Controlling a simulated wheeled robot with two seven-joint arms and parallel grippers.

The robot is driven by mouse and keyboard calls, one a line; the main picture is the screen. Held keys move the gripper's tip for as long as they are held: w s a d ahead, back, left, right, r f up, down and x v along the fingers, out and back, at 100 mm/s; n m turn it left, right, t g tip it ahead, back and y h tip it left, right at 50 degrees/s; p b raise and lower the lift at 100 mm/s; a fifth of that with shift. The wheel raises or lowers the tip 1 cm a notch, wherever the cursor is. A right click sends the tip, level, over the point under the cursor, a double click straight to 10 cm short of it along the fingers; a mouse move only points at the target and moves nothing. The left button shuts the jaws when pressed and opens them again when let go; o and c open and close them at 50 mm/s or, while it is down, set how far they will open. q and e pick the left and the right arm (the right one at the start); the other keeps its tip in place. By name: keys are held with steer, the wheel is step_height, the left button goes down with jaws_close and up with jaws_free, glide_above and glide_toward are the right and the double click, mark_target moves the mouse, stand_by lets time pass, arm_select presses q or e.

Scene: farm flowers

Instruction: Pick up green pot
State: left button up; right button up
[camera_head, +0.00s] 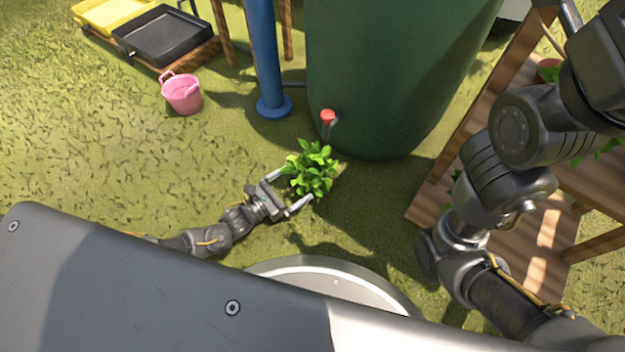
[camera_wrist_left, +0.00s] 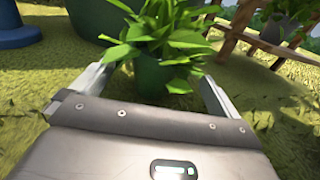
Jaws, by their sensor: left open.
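The green pot (camera_wrist_left: 160,80) stands upright on the grass with a leafy plant (camera_head: 312,169) in it. In the head view the leaves hide the pot. My left gripper (camera_head: 291,191) is open, low over the grass, with its two fingers reaching around the pot. In the left wrist view the pot sits between the two fingers of the left gripper (camera_wrist_left: 152,82), with its upper part under leaves. I cannot tell whether either finger touches it. My right arm is at the right of the head view; its gripper does not show clearly.
A large dark green barrel (camera_head: 390,80) with a red-topped tap (camera_head: 327,117) stands just behind the plant. A blue post (camera_head: 267,60) is left of it. A pink bucket (camera_head: 182,95) stands farther left. A wooden shelf (camera_head: 500,190) is at the right. Grass at left is free.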

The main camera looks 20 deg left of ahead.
mark_target(307, 177)
arm_select(q)
steer(key=shift+w+d, duration=0.2)
steer(key=shift+w, duration=0.1)
steer(key=b+x, duration=0.4)
steer(key=shift+w+d+f, duration=0.1)
steer(key=shift+w, duration=0.1)
steer(key=shift+w+d, duration=0.2)
steer(key=shift+w+r, duration=0.1)
steer(key=shift+r, duration=0.1)
steer(key=c, duration=0.9)
steer(key=shift+c, duration=1.4)
